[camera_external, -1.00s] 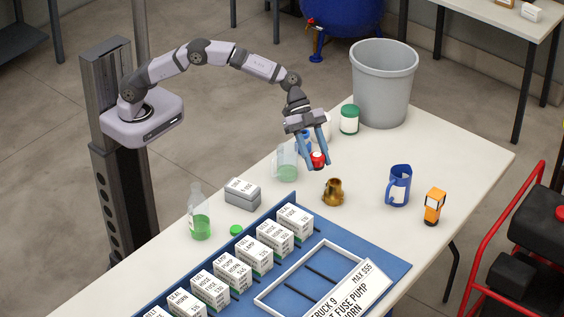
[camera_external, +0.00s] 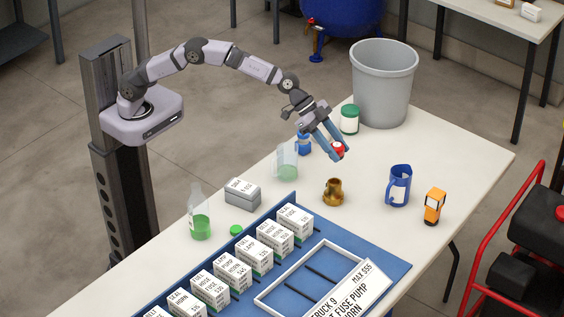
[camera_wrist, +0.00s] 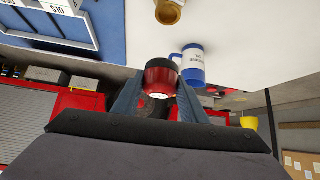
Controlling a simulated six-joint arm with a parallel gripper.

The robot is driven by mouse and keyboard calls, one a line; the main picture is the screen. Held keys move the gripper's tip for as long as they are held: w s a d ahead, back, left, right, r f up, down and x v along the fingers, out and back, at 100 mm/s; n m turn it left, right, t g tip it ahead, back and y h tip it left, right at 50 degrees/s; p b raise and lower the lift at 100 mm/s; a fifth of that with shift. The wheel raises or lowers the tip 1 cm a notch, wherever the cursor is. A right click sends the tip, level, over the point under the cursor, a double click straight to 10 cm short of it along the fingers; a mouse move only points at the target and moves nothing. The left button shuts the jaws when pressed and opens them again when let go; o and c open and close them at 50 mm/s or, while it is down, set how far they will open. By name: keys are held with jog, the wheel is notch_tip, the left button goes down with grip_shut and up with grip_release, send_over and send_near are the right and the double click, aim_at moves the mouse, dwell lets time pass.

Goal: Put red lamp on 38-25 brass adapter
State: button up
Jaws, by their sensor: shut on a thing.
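The red lamp (camera_external: 338,148) is held between the blue fingers of my gripper (camera_external: 336,153), above the table. It also shows in the wrist view as a red, dark-rimmed cylinder (camera_wrist: 160,78) between the fingertips (camera_wrist: 158,92). My gripper is shut on it and tilted, fingers pointing down and right. The brass adapter (camera_external: 333,191) stands upright on the white table, below the lamp in the external view and apart from it. Its edge shows at the top of the wrist view (camera_wrist: 169,12). I cannot read any size marking on it.
A blue mug (camera_external: 399,186) and an orange device (camera_external: 434,206) stand right of the adapter. A beaker (camera_external: 287,163), a blue container (camera_external: 304,144), a green-lidded jar (camera_external: 349,120) and a grey bin (camera_external: 383,85) stand behind. A blue tray (camera_external: 386,259) with labelled boxes lies in front.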

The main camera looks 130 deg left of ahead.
aim_at(334, 182)
jog(key=shift+f+p, duration=0.3)
jog(key=shift+f, duration=4.7)
jog(key=shift+f, duration=0.15)
jog(key=o, duration=1.1)
jog(key=shift+r, duration=0.2)
jog(key=shift+b+v, duration=1.95)
jog(key=shift+v, duration=4)
jog(key=shift+d, duration=0.1)
